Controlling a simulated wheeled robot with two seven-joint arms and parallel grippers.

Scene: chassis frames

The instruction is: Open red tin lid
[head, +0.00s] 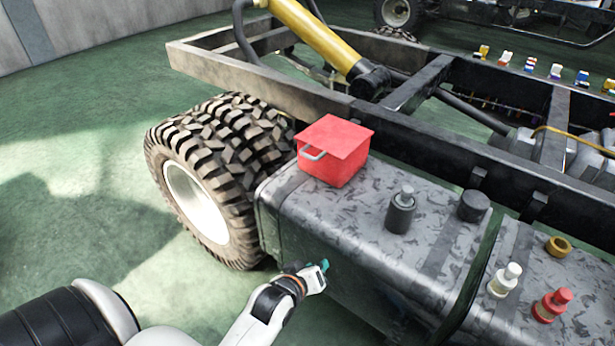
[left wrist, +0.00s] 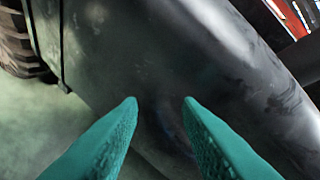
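The red tin (head: 330,172) stands on the flat top of the grey tank, near its left end. Its red lid (head: 336,137) lies flat over it and looks closed. A grey handle (head: 313,153) sticks out at the tin's front left. My left gripper (head: 325,265) is below and in front of the tin, beside the tank's front side. In the left wrist view its two teal fingers (left wrist: 160,100) are apart with nothing between them. The tin cannot be made out for sure in that view. My right gripper is not in view.
The grey tank (head: 290,205) fills the middle, with a big treaded wheel (head: 215,160) at its left. Several fittings stand on the tank right of the tin, including a dark cylinder (head: 401,212) and a red one (head: 552,305). The chassis rail (head: 420,145) runs behind the tin.

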